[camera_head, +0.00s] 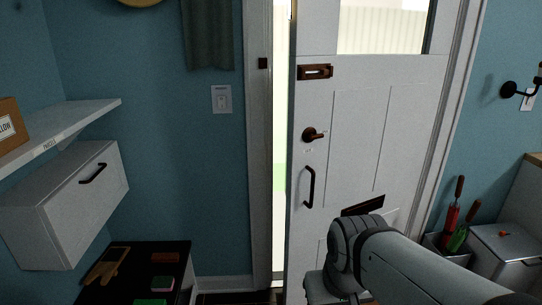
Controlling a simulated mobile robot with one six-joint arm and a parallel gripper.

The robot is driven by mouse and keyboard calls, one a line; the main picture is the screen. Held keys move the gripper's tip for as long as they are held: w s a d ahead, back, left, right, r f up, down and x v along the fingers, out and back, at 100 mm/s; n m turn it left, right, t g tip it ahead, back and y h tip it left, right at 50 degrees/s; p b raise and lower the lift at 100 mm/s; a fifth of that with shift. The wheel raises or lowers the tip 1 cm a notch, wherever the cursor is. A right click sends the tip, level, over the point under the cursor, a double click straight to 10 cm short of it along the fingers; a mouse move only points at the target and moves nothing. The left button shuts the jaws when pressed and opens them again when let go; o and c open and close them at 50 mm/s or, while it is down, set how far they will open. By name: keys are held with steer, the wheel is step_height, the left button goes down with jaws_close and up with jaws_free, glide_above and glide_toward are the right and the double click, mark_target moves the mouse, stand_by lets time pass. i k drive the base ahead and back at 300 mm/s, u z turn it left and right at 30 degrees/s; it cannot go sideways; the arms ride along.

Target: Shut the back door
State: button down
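The back door (341,115) is white and panelled, with a window in its upper part. It stands ajar, with a bright strip of outdoors between its left edge and the frame (262,160). It has a dark latch plate (315,72), a bronze lever handle (314,134) and a black pull handle (308,187). My arm reaches in from the lower right, in front of the lower part of the door. My gripper is not visible; the arm's end runs out of view at the bottom.
At left are a shelf (70,125) with a box, a white cabinet (65,205) with a black handle, and a dark low surface (176,256) with brushes. At right are a bin (508,252) and red and green handled tools (456,228). A light switch (221,99) is on the wall.

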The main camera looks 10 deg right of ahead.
mark_target(375, 114)
steer(key=z, duration=0.2)
steer(key=i, duration=0.85)
steer(key=u, duration=0.1)
